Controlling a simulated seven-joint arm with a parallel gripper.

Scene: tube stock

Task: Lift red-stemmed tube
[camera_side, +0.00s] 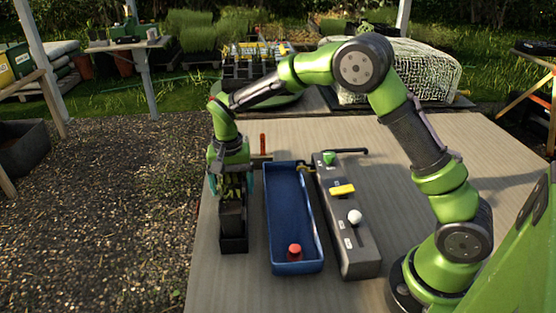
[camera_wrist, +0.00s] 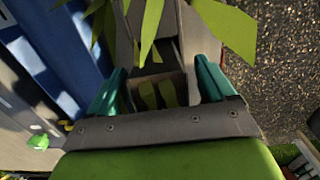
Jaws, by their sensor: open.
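My gripper (camera_side: 231,190) points down over a dark square tube (camera_side: 231,222) with green leaves, at the left of the table in the side view. The tube stands upright in a black holder (camera_side: 234,244). In the wrist view my gripper (camera_wrist: 160,66) has its teal fingers apart, one on each side of the grey tube (camera_wrist: 170,50). I cannot tell whether they touch it. Green leaves (camera_wrist: 225,25) stick out around it. I see no red stem on this tube; its stem is mostly hidden by the gripper and leaves.
A long blue tray (camera_side: 309,226) lies right of the tube, with a red-topped object (camera_side: 294,251) at its near end. Beside it is a grey panel (camera_side: 358,262) with green, yellow and white knobs. A red upright piece (camera_side: 263,144) stands behind.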

